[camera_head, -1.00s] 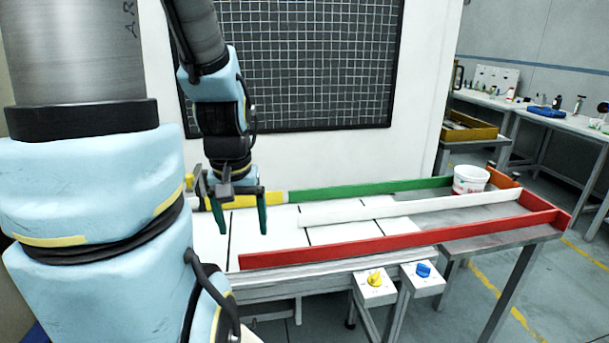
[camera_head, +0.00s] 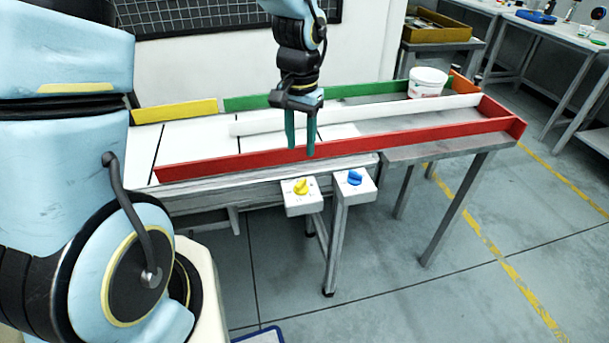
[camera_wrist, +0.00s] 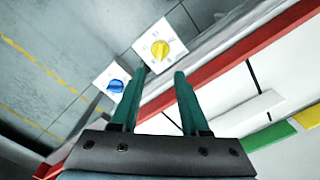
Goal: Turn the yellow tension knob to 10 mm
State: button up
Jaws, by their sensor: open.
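The yellow tension knob (camera_head: 301,187) sits on top of a small white box (camera_head: 303,207) at the front of the conveyor. In the wrist view the yellow knob (camera_wrist: 160,49) is on a white dial face with markings too small to read, just beyond the fingertips and between their lines. My gripper (camera_head: 301,150) points down, open and empty, above the red rail and behind the yellow knob in the head view. It also shows in the wrist view (camera_wrist: 160,77) with its two green fingers apart. It is not touching the knob.
A blue knob (camera_head: 354,178) on a similar white box is just right of the yellow one. A red rail (camera_head: 330,144) runs along the conveyor's front edge. A white tub (camera_head: 427,83) stands at the far right end. The floor in front is mostly clear.

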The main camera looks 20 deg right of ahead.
aim_at(301, 181)
notch_tip(301, 181, down, 11)
jog(key=shift+r+p, duration=0.2)
jog(key=shift+p, duration=0.4)
grip_shut()
dwell(0.4)
